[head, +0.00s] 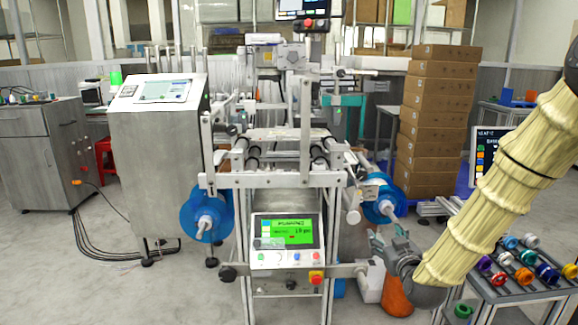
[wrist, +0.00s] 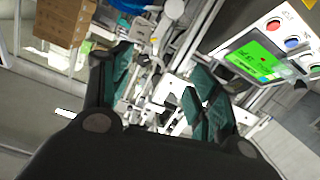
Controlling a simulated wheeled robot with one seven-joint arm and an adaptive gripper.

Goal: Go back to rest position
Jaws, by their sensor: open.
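My gripper (head: 388,246) hangs at the end of my arm, in front of the right side of the machine in the head view. In the wrist view, my gripper (wrist: 160,98) shows two teal-padded fingers spread apart with nothing held between them. The machine frame (head: 290,180) stands in the middle, with a blue film reel (head: 190,213) on its left and another blue film reel (head: 388,205) on its right, just above my gripper. The green-lit control panel (head: 287,238) is to the left of my gripper; this panel also shows in the wrist view (wrist: 262,58).
A cart (head: 500,293) with several coloured spools stands at the lower right, close to my arm. Stacked cardboard boxes (head: 435,120) are behind it. A steel cabinet with a screen (head: 155,150) stands on the left. The floor at the front left is clear.

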